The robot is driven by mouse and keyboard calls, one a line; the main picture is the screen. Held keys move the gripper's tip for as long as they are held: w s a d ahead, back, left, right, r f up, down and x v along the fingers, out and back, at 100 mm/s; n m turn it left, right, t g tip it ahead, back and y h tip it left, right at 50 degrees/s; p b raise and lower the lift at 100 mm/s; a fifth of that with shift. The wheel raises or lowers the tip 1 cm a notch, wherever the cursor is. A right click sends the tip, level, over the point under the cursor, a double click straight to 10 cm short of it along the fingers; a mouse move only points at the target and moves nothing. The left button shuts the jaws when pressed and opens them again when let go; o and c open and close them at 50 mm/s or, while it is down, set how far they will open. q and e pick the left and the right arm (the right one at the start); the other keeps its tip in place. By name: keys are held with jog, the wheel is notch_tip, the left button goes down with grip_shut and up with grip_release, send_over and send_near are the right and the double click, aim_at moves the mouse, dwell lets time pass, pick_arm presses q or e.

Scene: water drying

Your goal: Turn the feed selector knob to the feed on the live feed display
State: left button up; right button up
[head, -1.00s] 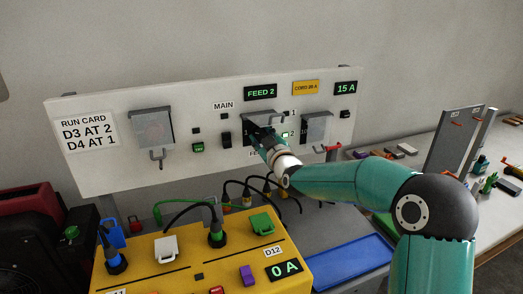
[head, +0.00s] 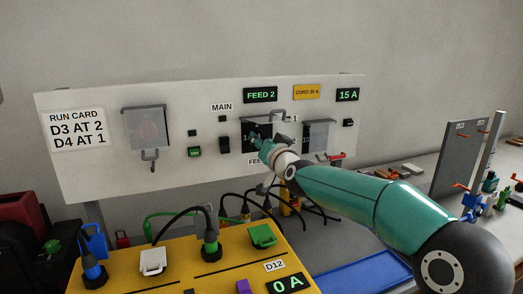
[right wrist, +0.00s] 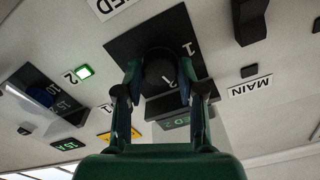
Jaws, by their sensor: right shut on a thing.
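The live feed display (head: 260,94) reads FEED 2 in green at the top of the white panel. My right gripper (head: 262,144) reaches the dark feed selector plate below it and hides the knob in the head view. In the right wrist view, the two fingers of my right gripper (right wrist: 160,84) are shut on the black selector knob (right wrist: 160,68), one on each side. The plate (right wrist: 125,48) carries the marks 1 and 2. The lamp beside label 2 (right wrist: 84,71) is lit green. I cannot tell where the knob points. My left gripper is out of view.
A clear hinged cover (head: 320,136) is right of the selector, and another cover (head: 147,128) is at the panel's left. A black MAIN switch (head: 224,144) sits close left of my gripper. Cables and a yellow box (head: 205,262) stand in front below.

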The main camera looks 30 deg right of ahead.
jog(key=shift+f+m+b, duration=0.2)
jog(key=shift+m+b, duration=0.4)
jog(key=shift+m, duration=0.8)
jog(key=o, duration=1.1)
jog(key=shift+o, duration=0.2)
jog(key=shift+r, duration=0.15)
jog(key=v, duration=1.2)
